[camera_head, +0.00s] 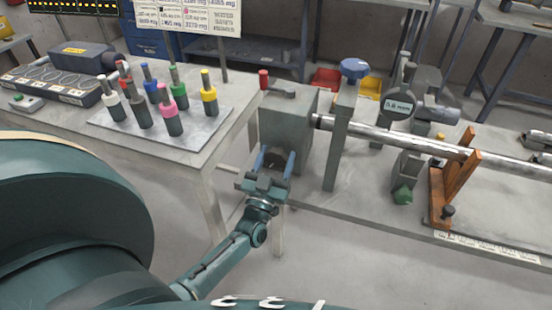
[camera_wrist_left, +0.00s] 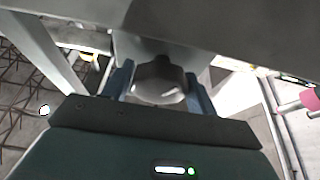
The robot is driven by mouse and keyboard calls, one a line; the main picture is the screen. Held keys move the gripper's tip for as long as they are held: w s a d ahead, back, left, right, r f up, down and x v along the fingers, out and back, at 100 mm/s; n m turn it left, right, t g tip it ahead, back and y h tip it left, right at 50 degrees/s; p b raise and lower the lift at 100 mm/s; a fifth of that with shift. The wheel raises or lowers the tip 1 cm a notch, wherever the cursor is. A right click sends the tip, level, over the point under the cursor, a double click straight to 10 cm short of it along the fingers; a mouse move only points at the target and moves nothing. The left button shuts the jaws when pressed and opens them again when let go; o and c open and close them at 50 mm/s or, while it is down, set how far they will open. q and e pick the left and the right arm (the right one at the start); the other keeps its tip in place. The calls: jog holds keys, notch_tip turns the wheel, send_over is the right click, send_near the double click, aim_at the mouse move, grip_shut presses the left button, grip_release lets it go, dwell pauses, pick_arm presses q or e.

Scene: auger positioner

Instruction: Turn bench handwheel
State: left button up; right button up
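A grey block-shaped housing (camera_head: 290,115) stands at the left end of the bench with the long shaft. A red upright knob (camera_head: 263,80) with a grey arm shows at its top left; I cannot tell whether it belongs to the handwheel. No full wheel rim is clear. My left gripper (camera_head: 275,160) is in front of the housing's lower part, fingers pointing at it, spread apart. In the left wrist view, a rounded grey part (camera_wrist_left: 160,80) sits between the two blue fingers; firm contact is not visible. My right gripper is out of view.
A long metal shaft (camera_head: 400,140) runs right from the housing past a dial reading about 5.8 mm (camera_head: 398,106) and an orange support (camera_head: 455,175). The left table (camera_head: 205,165) holds a plate (camera_head: 190,135) with several coloured-top tools. Its edge is near my left arm.

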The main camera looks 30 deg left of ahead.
pick_arm(q)
jog(key=c, duration=0.6)
jog(key=shift+o, duration=0.2)
jog(key=n+g+y, duration=0.1)
jog(key=n+y, duration=0.2)
jog(key=n, duration=0.3)
jog(key=o, duration=1)
jog(key=shift+c, duration=0.2)
jog(key=shift+d, duration=0.1)
